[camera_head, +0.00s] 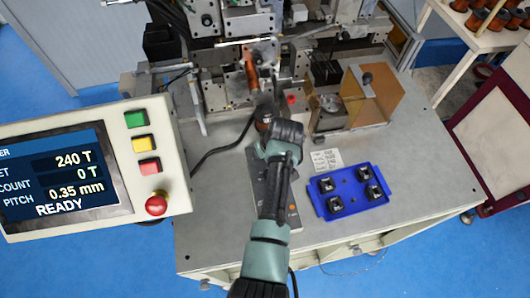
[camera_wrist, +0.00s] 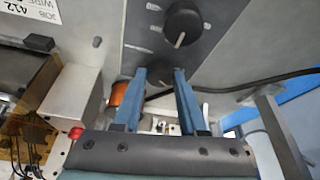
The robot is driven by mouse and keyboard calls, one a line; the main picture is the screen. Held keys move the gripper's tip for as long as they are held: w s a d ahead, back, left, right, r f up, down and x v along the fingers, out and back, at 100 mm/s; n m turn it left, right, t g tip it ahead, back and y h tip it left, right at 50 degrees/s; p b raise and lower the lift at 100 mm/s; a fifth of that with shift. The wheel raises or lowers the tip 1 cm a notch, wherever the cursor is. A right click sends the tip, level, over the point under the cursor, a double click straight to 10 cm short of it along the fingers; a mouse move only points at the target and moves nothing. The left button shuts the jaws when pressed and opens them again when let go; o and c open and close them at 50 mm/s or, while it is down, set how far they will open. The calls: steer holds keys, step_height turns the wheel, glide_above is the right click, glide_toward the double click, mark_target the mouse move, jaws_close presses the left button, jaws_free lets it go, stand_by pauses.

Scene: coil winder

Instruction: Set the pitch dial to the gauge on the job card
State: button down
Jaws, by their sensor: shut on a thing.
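A dark control panel (camera_head: 262,190) lies on the bench under my arm. In the wrist view it carries a black dial (camera_wrist: 183,22) with a pale pointer line. A second dark knob (camera_wrist: 160,76) sits between my fingertips. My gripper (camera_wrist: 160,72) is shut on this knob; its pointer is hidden. In the head view my gripper (camera_head: 266,122) hides the knob. The job card (camera_head: 326,160) lies right of the panel; its gauge is not readable. It also shows cut off in the wrist view (camera_wrist: 40,12). The display (camera_head: 55,182) reads pitch 0.35 mm, 240 T, 0 T, READY.
A blue tray (camera_head: 348,206) with several black parts sits right of my arm. The winder (camera_head: 235,90) with copper-coloured parts stands behind my gripper. A fixture with an amber guard (camera_head: 375,97) is at the right. A cable (camera_head: 222,148) runs left of my gripper.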

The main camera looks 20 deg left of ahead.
steer(key=n+b, duration=0.1)
steer(key=n+g+b, duration=0.1)
steer(key=n, duration=0.1)
steer(key=shift+w+d+f+n+y+b, duration=0.2)
steer(key=shift+n+y+b, duration=0.1)
steer(key=shift+y+b, duration=0.1)
steer(key=shift+r+n+g+b, duration=0.1)
steer(key=shift+n+g+b, duration=0.5)
steer(key=shift+n+b, duration=0.7)
steer(key=shift+r, duration=0.1)
steer(key=shift+c, duration=2.3)
jaws_free()
steer(key=w+b+v, duration=0.1)
steer(key=b+v, duration=0.1)
steer(key=v, duration=1)
steer(key=shift+s+d+r, duration=0.2)
steer(key=shift+s+r, duration=0.2)
steer(key=shift+s, duration=0.05)
